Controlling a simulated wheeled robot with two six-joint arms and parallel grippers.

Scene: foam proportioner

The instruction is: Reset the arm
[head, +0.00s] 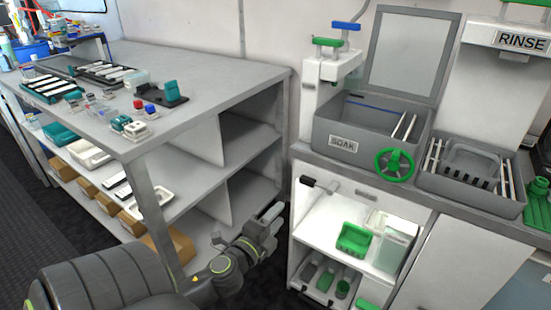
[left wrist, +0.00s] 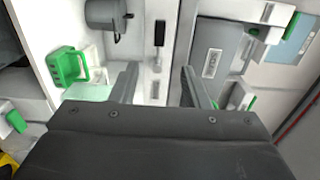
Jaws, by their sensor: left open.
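My left gripper (head: 268,219) is in the head view at the lower middle, in the gap between the grey bench and the white cabinet. It points up and to the right. In the left wrist view my left gripper (left wrist: 160,85) has its two fingers apart with nothing between them. The white cabinet front with a black handle (left wrist: 160,33) lies beyond the fingers. My right gripper is not in view.
The grey bench (head: 225,83) with trays and small boxes stands left. The SOAK basin (head: 340,133), a green handwheel (head: 394,163) and a RINSE station (head: 522,41) are right. A green holder (head: 354,239) sits in the open cabinet (head: 318,215).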

